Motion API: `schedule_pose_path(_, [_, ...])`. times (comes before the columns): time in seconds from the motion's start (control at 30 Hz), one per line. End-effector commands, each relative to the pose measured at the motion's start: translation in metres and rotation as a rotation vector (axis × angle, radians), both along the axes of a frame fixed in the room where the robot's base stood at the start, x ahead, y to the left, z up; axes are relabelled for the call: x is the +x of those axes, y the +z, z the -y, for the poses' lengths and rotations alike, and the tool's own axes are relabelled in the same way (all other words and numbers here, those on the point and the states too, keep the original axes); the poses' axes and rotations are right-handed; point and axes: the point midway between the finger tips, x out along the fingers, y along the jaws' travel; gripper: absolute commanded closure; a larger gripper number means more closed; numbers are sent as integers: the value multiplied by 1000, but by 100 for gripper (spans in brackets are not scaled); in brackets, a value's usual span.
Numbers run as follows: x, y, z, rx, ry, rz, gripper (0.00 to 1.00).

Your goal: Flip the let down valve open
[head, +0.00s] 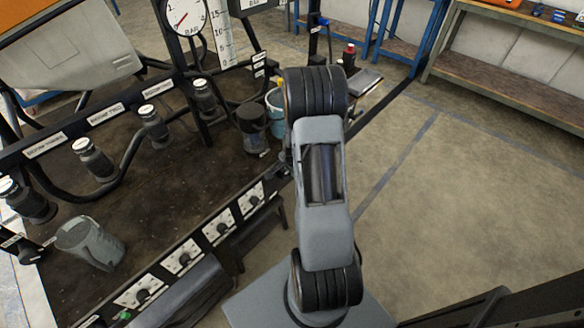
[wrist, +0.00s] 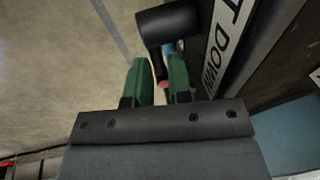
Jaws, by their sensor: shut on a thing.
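In the wrist view, the let down valve shows as a black cylindrical body (wrist: 168,22) with a thin dark lever (wrist: 158,66) ending in a reddish tip. It sits beside a white label (wrist: 228,40) on which "T DOWN" can be read. My gripper (wrist: 158,72) has its two green fingers on either side of the lever, shut on it. The inner contact is partly hidden between the fingers. In the head view, my arm covers the gripper and the valve, so neither can be made out there.
In the head view, a dark bench (head: 150,205) carries several labelled black fittings, a grey jug (head: 90,243) and a row of white dial plates (head: 183,257). A pressure gauge (head: 186,14) stands at the back. The floor (head: 460,220) to the right is clear.

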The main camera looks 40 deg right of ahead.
Motion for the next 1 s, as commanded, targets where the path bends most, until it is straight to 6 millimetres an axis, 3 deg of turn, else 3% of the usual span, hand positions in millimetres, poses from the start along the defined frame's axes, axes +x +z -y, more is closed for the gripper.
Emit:
schedule_pose_path(0.17, [-3,-2,0,4,-4,-6,100])
schedule_pose_path(0.2, [-3,-2,0,5,-4,-6,79])
schedule_pose_path(0.37, [-1,-1,-1,3,-1,-4,64])
schedule_pose_path(0.73, [-1,9,-3,1,5,-1,63])
schedule_pose_path(1.0, [-12,59,-9,-1,4,1,63])
